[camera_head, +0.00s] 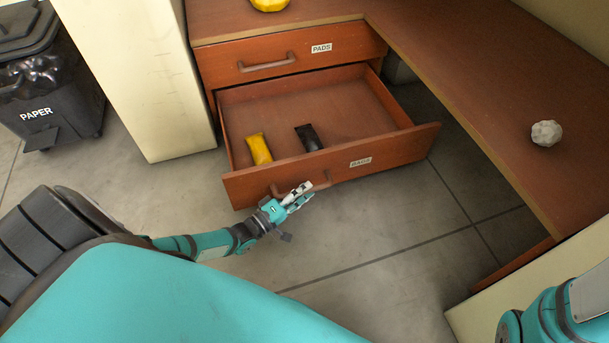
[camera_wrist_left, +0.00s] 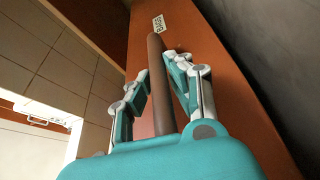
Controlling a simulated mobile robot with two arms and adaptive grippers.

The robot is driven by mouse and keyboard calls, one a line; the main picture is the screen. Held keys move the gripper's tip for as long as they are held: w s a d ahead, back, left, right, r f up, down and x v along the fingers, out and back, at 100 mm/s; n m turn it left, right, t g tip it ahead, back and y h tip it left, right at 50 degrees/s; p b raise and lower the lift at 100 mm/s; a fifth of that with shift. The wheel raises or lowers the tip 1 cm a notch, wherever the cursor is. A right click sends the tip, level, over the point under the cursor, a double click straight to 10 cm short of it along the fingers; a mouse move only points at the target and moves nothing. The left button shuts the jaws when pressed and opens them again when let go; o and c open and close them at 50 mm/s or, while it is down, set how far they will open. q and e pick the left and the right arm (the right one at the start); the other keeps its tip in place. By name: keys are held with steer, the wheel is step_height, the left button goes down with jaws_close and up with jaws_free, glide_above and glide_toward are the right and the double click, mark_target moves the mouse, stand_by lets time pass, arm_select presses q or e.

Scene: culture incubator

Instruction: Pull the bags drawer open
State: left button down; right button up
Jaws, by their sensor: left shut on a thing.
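The lower drawer (camera_head: 340,172) is pulled well out of the wooden desk, and its inside shows. Its front bears a small label (camera_head: 360,162), hard to read for certain. A yellow packet (camera_head: 260,149) and a black packet (camera_head: 308,138) lie inside it. My left gripper (camera_head: 300,193) is at the drawer's front, shut on the bar handle (camera_head: 325,183). In the left wrist view the fingers of the left gripper (camera_wrist_left: 160,85) stand on both sides of the brown handle (camera_wrist_left: 157,70). My right gripper is out of view; only part of that arm shows at bottom right.
The closed drawer labelled PADS (camera_head: 290,54) is just above. A cream panel (camera_head: 150,80) stands left of the drawers, and a black PAPER bin (camera_head: 50,90) beyond it. A crumpled pale ball (camera_head: 546,133) lies on the desk top (camera_head: 470,80). The floor before the drawer is clear.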

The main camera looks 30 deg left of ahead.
arm_select(q)
steer(key=shift+f, duration=0.1)
steer(key=c, duration=1.2)
jaws_free()
steer(key=shift+c, duration=0.2)
steer(key=shift+s, duration=0.1)
steer(key=v, duration=1.2)
steer(key=shift+a, duration=0.1)
